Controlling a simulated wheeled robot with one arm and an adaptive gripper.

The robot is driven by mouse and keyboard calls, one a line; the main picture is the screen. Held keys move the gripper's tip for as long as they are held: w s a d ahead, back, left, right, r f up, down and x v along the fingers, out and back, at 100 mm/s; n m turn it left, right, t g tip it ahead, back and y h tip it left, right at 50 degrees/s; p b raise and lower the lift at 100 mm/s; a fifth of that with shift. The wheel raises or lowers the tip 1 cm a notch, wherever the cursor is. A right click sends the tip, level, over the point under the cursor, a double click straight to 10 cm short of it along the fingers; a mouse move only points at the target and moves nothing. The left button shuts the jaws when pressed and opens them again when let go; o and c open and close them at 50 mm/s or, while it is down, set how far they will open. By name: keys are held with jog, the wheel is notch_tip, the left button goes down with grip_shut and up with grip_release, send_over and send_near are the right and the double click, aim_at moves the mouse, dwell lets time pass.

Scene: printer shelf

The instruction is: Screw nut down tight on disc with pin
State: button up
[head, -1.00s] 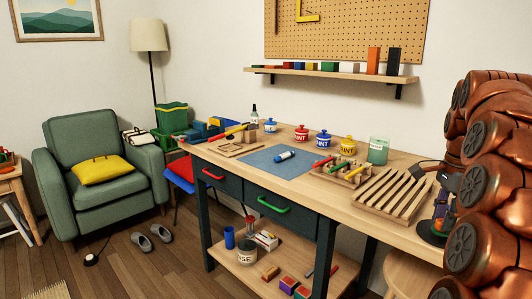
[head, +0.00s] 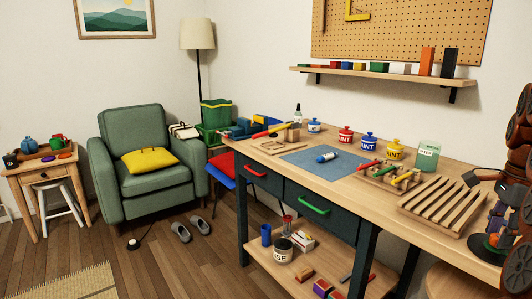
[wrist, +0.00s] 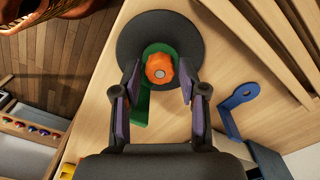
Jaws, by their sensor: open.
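In the wrist view an orange lobed nut (wrist: 159,69) sits around the grey pin (wrist: 159,73) at the centre of a dark round disc (wrist: 130,42). A green piece (wrist: 146,101) lies under the nut and reaches out over the disc. My gripper (wrist: 159,80) is open, its purple-padded fingers on either side of and just short of the nut, apart from it. How far down the nut sits on the pin cannot be told. In the head view the disc (head: 482,247) is at the right end of the workbench, partly hidden by my arm.
A blue piece with a ring end (wrist: 235,105) lies right of the disc. A slatted wooden rack (head: 443,207) stands beside it on the workbench (head: 330,194). A blue mat (head: 312,165), paint tins and a green jar (head: 428,157) are farther left.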

jog(key=n+p, duration=0.2)
jog(key=n, duration=0.1)
jog(key=n+p, duration=0.1)
jog(key=shift+r+n, duration=0.25)
jog(key=shift+n, duration=0.15)
jog(key=n+p, duration=0.3)
jog(key=n, duration=0.1)
jog(key=shift+n+p, duration=0.3)
jog(key=shift+p, duration=0.1)
jog(key=n+p, duration=0.4)
jog(key=n, duration=0.1)
jog(key=shift+n, duration=0.4)
jog(key=shift+f+n+p, duration=0.25)
jog(key=shift+n+p, duration=0.05)
jog(key=shift+n, duration=0.5)
